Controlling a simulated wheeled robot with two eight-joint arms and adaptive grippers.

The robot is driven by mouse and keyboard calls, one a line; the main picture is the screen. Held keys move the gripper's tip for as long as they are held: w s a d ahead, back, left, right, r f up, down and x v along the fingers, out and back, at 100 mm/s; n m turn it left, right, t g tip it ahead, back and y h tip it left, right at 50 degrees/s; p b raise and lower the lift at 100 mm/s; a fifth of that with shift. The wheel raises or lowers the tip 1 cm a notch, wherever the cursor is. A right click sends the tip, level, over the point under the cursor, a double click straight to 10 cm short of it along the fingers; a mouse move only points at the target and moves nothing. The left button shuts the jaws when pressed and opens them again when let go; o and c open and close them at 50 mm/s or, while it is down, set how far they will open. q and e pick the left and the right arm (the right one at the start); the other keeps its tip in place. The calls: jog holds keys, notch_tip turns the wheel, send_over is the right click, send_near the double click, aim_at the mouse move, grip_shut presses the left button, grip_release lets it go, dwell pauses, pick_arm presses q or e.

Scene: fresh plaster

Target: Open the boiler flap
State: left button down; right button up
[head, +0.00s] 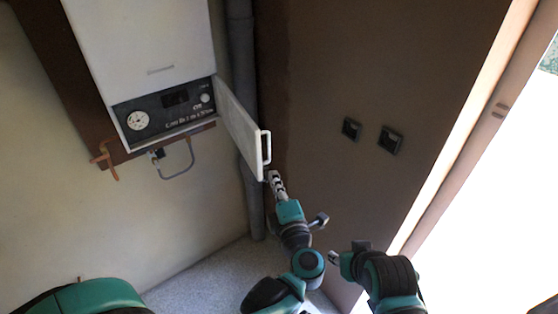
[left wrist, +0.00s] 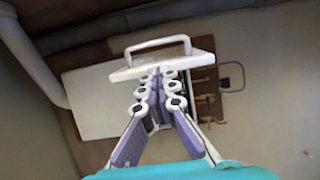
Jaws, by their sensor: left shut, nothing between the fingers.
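The white boiler (head: 150,40) hangs on the wall at the upper left of the head view. Its white flap (head: 238,130) stands swung out to the right, baring the dark control panel (head: 165,112) with a dial. The flap's handle (head: 266,147) is at its outer edge. My left gripper (head: 272,177) is just below the handle, shut and empty. In the left wrist view its fingers (left wrist: 158,75) are together before the flap (left wrist: 165,63), with the handle (left wrist: 158,45) beyond. My right gripper (head: 333,258) is low and right, away from the flap; its jaw state is unclear.
A grey vertical pipe (head: 243,95) runs behind the flap. A bent grey hose (head: 180,174) and copper pipes (head: 106,160) are under the boiler. Two dark switches (head: 391,140) are on the brown wall to the right. A bright opening is at the far right.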

pick_arm(q)
jog(key=p+x, duration=0.1)
jog(key=x, duration=0.8)
jog(key=shift+w+d+p, duration=0.15)
jog(key=shift+d+p, duration=0.05)
jog(key=shift+p, duration=0.2)
jog(key=w+d+n+g+y+b, duration=0.1)
jog(key=w+d+n+y+b, duration=0.1)
jog(key=w+d, duration=0.6)
jog(key=d+y+b, duration=0.1)
jog(key=d+y, duration=0.1)
jog(key=d, duration=0.1)
jog(key=shift+w+n+g+b, duration=0.25)
jog(key=shift+n+g+b, duration=0.05)
jog(key=shift+n+b, duration=0.1)
jog(key=shift+d, duration=0.15)
